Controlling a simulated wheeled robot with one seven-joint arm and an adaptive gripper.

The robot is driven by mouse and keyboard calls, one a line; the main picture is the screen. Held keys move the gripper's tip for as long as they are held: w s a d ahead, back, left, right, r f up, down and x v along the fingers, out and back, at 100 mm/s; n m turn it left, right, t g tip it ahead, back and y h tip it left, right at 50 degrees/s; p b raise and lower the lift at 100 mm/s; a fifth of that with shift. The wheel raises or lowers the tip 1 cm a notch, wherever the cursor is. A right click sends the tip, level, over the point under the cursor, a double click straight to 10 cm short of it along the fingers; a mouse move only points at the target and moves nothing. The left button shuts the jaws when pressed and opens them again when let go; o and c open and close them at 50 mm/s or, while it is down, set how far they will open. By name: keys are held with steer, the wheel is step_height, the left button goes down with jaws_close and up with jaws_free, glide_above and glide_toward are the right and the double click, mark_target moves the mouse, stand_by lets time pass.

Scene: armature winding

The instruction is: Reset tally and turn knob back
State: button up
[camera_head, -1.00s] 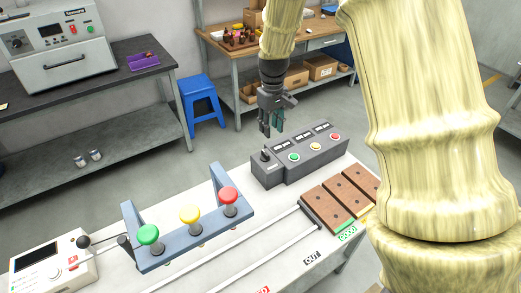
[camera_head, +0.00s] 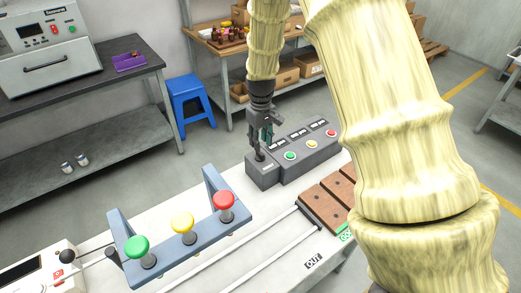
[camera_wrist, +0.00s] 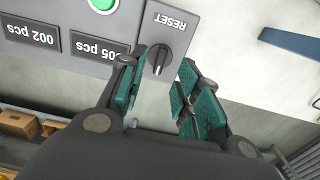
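The grey tally box (camera_head: 305,152) stands on the white bench with a green, a yellow and a red button and several counter displays. In the wrist view its displays read upside down, "002 pcs" and one ending "05 pcs" (camera_wrist: 98,52). In the head view my gripper (camera_head: 260,150) points down over the box's left end and hides much of the knob. I cannot tell whether the pads touch the knob.
A blue-grey rack (camera_head: 190,236) with green, yellow and red mushroom-shaped knobs stands left of the box. Brown slotted blocks (camera_head: 325,208) lie in front of it. A white device (camera_head: 40,275) is at the lower left. A blue stool (camera_head: 190,100) stands behind.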

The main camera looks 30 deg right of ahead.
mark_target(261, 153)
steer(key=shift+f+p, duration=0.75)
steer(key=shift+f, duration=2.05)
jaws_close()
